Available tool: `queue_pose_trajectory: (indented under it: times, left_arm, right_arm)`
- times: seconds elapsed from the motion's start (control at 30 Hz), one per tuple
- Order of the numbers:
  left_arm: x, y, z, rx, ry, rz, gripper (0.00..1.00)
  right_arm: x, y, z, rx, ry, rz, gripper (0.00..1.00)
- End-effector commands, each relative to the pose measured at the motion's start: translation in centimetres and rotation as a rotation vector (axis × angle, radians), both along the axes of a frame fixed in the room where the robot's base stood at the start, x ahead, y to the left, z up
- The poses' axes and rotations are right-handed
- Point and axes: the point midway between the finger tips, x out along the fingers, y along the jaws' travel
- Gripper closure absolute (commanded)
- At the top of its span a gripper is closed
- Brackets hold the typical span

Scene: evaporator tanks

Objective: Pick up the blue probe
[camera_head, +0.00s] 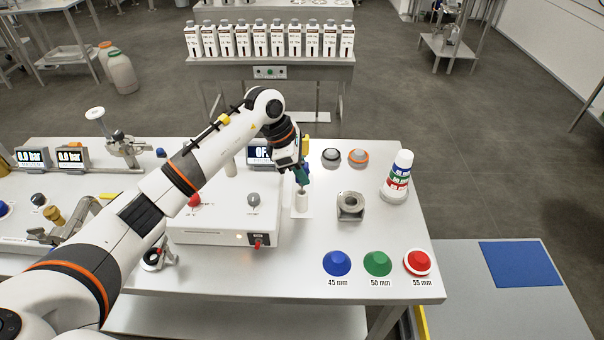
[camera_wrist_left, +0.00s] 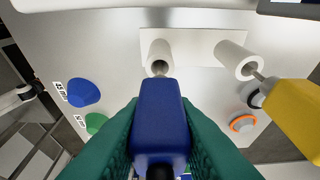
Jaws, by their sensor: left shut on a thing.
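The blue probe (camera_wrist_left: 160,118) fills the middle of the left wrist view. My left gripper (camera_head: 301,175) is shut on its blue body, with a green finger on each side. The probe's thin metal tip points at the mouth of a white tubular holder (camera_wrist_left: 157,50); I cannot tell how far it sits inside. This holder (camera_head: 301,201) also shows below my gripper in the head view. The yellow probe (camera_wrist_left: 295,112) stands beside it, its tip at a second white holder (camera_wrist_left: 234,58). My right gripper is not in view.
A metal block (camera_head: 350,206) and a white cone with coloured rings (camera_head: 398,178) stand right of the gripper. Blue (camera_head: 337,263), green (camera_head: 377,263) and red (camera_head: 417,262) cones lie near the front edge. A white control box (camera_head: 225,222) is close on the left.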

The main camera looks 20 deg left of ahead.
Motion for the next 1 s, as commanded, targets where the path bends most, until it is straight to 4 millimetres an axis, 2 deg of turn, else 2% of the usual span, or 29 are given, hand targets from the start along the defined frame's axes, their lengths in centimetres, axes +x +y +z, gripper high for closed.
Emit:
queue_pose_trajectory:
  times: [0.27,0.37,0.7,0.83,1.0]
  left_arm:
    - [0.1,0.0,0.6,0.000,-0.004,-0.001,0.99]
    - [0.1,0.0,1.9,0.000,-0.006,-0.001,0.99]
    - [0.1,0.0,8.4,0.000,-0.004,0.001,0.99]
    - [0.0,0.0,9.7,0.001,-0.002,0.000,0.99]
    - [0.0,0.0,10.1,0.000,0.001,0.000,0.99]
  right_arm:
    - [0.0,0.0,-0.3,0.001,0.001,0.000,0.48]
    - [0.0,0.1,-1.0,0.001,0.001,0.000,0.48]
    - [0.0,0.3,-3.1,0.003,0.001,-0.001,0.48]
    - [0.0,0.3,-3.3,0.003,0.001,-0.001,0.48]
    - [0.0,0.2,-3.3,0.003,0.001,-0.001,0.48]
